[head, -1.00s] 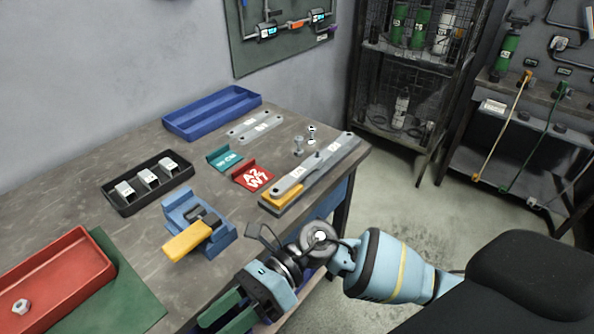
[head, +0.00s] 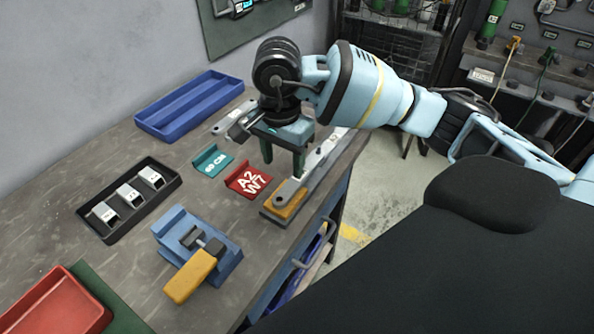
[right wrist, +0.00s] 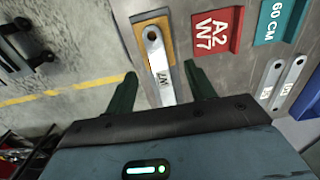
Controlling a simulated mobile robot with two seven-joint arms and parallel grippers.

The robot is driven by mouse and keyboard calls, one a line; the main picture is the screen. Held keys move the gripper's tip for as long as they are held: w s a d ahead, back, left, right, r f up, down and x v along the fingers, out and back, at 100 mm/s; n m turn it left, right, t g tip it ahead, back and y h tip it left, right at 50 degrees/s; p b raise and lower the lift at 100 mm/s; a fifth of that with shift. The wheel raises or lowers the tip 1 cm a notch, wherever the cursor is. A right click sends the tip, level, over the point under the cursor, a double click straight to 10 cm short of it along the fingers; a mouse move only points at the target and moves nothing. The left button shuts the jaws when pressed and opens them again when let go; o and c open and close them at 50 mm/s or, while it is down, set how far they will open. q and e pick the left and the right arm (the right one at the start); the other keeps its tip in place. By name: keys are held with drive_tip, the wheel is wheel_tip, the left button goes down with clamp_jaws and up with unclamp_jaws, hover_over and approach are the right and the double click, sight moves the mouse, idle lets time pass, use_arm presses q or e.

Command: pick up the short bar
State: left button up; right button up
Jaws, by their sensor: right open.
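A grey metal bar with a round hole (head: 289,191) lies with its near end on a yellow block (head: 278,207) along the table's right edge. In the right wrist view this labelled bar (right wrist: 155,58) runs between my fingers. Two more grey bars lie near the blue tray; one shows partly in the head view (head: 229,121), and both show in the right wrist view (right wrist: 271,77) (right wrist: 292,76). I cannot tell by name which is the short bar. My right gripper (head: 284,166) is open, pointing down over the bar on the block, fingers on either side. My left gripper is out of view.
A red sign (head: 247,181) and a teal sign (head: 211,163) stand left of the gripper. A blue vise-like fixture (head: 190,235), a black tray of brackets (head: 108,231), a blue tray (head: 190,110) and a red tray (head: 55,305) surround clear tabletop.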

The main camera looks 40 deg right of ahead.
sight(286, 192)
drive_tip(key=shift+f, duration=1.3)
drive_tip(key=f, duration=0.4)
drive_tip(key=shift+s+f+p, duration=0.15)
drive_tip(key=shift+s+p, duration=0.25)
drive_tip(key=shift+f, duration=0.45)
clamp_jaws()
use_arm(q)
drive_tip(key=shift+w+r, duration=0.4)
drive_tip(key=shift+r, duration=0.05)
use_arm(e)
drive_tip(key=shift+r, duration=0.1)
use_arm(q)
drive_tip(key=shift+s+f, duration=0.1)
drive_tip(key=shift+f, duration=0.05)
use_arm(e)
wheel_tip(286, 192, up, 10)
